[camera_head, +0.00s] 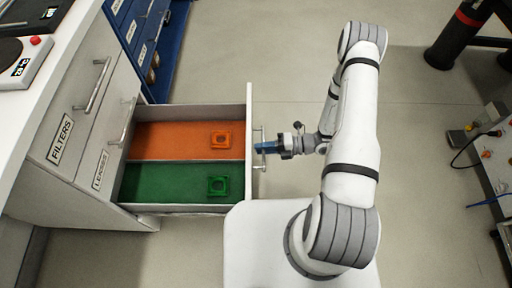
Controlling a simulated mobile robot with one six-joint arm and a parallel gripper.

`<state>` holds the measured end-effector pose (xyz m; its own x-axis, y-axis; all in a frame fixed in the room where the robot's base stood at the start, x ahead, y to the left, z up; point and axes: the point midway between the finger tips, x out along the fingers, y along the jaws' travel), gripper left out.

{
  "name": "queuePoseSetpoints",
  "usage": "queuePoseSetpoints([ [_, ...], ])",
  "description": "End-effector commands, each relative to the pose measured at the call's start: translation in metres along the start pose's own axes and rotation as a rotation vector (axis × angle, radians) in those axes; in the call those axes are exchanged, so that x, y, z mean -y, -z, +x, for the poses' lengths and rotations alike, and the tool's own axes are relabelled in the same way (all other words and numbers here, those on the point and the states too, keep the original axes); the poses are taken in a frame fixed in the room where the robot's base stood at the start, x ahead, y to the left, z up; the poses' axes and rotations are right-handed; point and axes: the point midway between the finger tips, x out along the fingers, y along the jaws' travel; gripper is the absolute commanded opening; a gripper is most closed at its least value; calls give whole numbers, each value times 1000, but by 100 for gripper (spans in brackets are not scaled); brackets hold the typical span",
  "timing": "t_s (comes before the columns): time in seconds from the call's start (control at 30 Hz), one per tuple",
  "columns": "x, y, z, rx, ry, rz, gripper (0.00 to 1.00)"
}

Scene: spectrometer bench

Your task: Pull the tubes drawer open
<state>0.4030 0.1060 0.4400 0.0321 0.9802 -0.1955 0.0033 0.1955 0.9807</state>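An open drawer (248,105) stands far out from the white cabinet at the left. It has an orange compartment and a green compartment. Its front label is out of sight, so I cannot read whether it is the tubes drawer. Its metal bar handle (263,162) is on the front's outer side. My gripper (262,148), with blue fingers, reaches in from the right and overlaps the handle. Seen from above, it hides whether the fingers are closed on the bar.
An orange square piece (220,139) and a green square piece (218,185) lie in the compartments. A FILTERS drawer (62,138) and another labelled drawer (101,170) are shut. A blue rack (170,50) stands behind. Equipment (495,150) stands at right; floor between is clear.

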Motion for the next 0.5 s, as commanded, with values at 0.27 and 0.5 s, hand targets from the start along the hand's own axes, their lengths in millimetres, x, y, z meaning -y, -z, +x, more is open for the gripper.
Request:
queuePoseSetpoints([
  [0.27, -1, -1, -20, 4, 0, 2, 26],
  [0.5, -1, -1, -60, 4, 0, 0, 26],
])
